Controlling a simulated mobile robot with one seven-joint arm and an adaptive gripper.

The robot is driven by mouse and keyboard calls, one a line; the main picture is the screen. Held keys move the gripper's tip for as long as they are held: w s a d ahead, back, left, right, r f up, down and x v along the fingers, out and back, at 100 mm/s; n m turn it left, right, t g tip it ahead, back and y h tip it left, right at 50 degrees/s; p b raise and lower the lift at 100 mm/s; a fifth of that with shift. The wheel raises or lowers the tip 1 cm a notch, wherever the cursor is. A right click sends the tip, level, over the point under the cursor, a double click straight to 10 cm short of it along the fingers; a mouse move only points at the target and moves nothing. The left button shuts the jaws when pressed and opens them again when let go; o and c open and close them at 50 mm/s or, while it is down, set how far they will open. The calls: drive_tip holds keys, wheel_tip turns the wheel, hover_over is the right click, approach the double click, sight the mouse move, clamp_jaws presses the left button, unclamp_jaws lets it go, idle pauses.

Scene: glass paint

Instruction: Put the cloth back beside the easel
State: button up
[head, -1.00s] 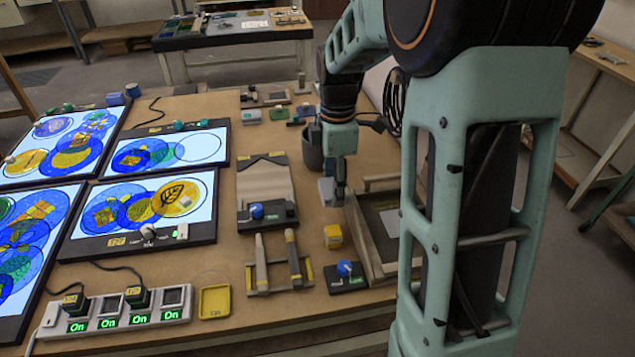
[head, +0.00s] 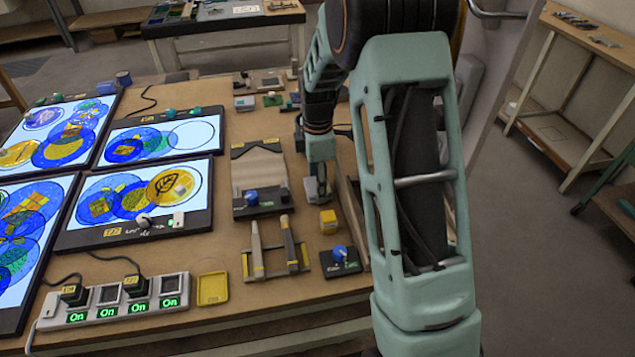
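My gripper (head: 318,196) points down over the right part of the table, just behind a yellow cube (head: 328,221). A small grey-blue piece (head: 310,188) shows at the left side of its fingers. It may be the cloth, but I cannot tell whether the fingers hold it or only stand beside it. The fingers are too small and partly covered to show their opening. A wooden frame (head: 351,208), possibly the easel, stands right of my gripper, mostly hidden by my arm.
Lit panels (head: 133,197) with round glass designs fill the left. A sloped beige board (head: 259,172), a two-tool rack (head: 275,262), a blue-knobbed box (head: 340,260), a yellow tray (head: 212,289) and a power strip (head: 115,300) stand nearby. Small blocks (head: 272,99) lie behind.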

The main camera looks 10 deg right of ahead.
drive_tip(key=shift+f, duration=0.2)
drive_tip(key=o, duration=1.1)
drive_tip(key=shift+r, duration=0.1)
wheel_tip(320, 180, up, 12)
drive_tip(key=shift+r, duration=0.1)
